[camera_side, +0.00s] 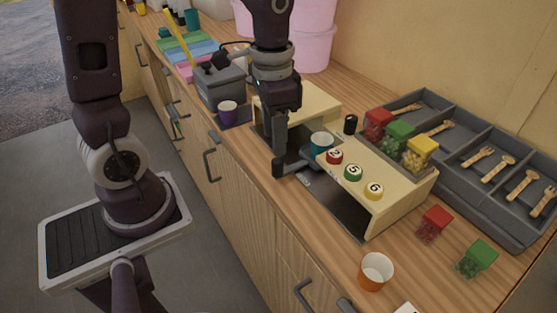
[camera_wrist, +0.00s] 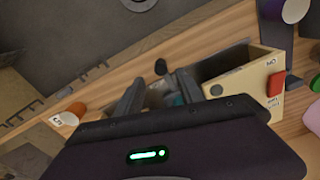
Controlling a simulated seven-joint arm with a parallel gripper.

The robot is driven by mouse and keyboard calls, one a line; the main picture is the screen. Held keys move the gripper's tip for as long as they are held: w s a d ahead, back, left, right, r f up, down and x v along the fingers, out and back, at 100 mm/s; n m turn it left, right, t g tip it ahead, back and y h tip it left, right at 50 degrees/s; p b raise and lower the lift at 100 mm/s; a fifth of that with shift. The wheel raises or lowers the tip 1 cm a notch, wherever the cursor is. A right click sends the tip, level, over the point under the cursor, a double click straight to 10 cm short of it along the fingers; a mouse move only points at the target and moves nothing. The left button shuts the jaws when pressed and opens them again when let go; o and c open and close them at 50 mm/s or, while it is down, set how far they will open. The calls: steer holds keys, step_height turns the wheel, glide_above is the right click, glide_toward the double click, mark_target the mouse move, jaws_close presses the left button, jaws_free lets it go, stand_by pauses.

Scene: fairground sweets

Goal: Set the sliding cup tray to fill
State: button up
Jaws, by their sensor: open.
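A cream dispenser (camera_side: 385,180) stands on the wooden counter, with round buttons numbered 2, 5 and 6 on its top. A dark track (camera_side: 345,213) runs along its open front. A teal cup (camera_side: 321,141) stands under it, beside my gripper (camera_side: 288,163). The cup is mostly hidden behind the fingers in the wrist view. My gripper is open and low at the dispenser's front. In the wrist view, a dark knob (camera_wrist: 160,67) shows between and just beyond the fingertips (camera_wrist: 162,78). I cannot tell whether they touch it. The tray itself is largely hidden.
Lidded sweet boxes (camera_side: 399,133) sit on the dispenser, and two more stand in front. A grey cutlery tray (camera_side: 487,150) is behind right. An orange cup (camera_side: 376,271) stands near the front edge.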

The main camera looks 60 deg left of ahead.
mark_target(276, 161)
step_height(276, 161, down, 8)
steer(key=shift+w, duration=0.15)
jaws_close()
stand_by(1.5)
